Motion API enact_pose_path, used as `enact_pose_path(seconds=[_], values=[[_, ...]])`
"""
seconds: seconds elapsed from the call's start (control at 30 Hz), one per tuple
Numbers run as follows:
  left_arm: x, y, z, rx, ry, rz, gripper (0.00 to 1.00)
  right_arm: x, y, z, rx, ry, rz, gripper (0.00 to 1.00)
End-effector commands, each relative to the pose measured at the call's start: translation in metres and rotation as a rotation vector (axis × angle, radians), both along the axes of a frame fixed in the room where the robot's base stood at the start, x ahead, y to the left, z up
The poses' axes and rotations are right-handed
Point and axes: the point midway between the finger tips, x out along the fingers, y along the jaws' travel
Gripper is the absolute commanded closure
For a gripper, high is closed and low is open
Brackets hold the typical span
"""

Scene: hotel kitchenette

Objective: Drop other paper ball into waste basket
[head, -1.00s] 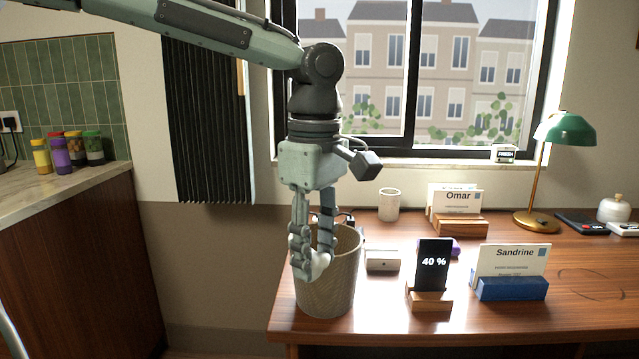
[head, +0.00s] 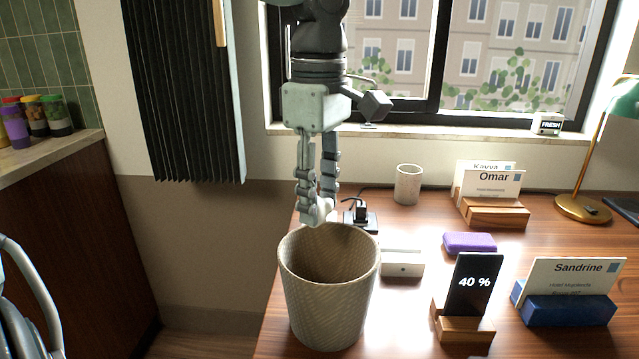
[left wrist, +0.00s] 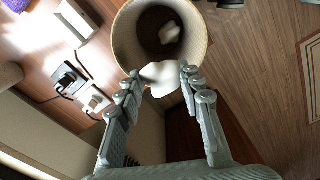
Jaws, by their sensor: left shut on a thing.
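The woven waste basket (head: 330,300) stands at the left end of the wooden desk, its opening facing up. My left gripper (head: 318,208) points down and is shut on a white paper ball (head: 324,213), which appears at the basket's far rim in the head view. In the left wrist view the held paper ball (left wrist: 162,80) is between the fingertips of the left gripper (left wrist: 158,82) and overlaps the rim of the basket (left wrist: 124,42). Another white paper ball (left wrist: 170,33) lies inside the basket. My right gripper is out of view.
A white box (head: 402,264), a phone on a wooden stand (head: 468,290) and a purple object (head: 469,242) are right of the basket. A black plug (head: 361,214) with a cable and a cup (head: 408,184) stand behind. Card holders (head: 568,306) fill the right side.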

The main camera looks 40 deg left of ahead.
Motion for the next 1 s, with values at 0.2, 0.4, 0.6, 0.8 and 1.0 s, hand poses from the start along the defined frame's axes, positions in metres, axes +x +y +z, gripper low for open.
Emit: enact_pose_path(seconds=[0.2, 0.4, 0.6, 0.8, 1.0], values=[[-0.001, 0.0, -0.027, 0.0, 0.004, -0.001, 0.73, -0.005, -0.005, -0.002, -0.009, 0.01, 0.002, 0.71], [-0.001, 0.0, -0.045, 0.0, 0.003, 0.0, 0.73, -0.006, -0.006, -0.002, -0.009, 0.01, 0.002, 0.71], [-0.001, 0.0, -0.052, 0.0, 0.002, 0.0, 0.73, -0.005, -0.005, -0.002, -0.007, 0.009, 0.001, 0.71], [-0.001, 0.0, -0.052, -0.001, 0.001, 0.0, 0.73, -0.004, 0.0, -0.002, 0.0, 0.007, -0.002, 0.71], [0.0, 0.0, -0.051, -0.001, 0.001, 0.0, 0.4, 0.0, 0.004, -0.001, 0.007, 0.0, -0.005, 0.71]])
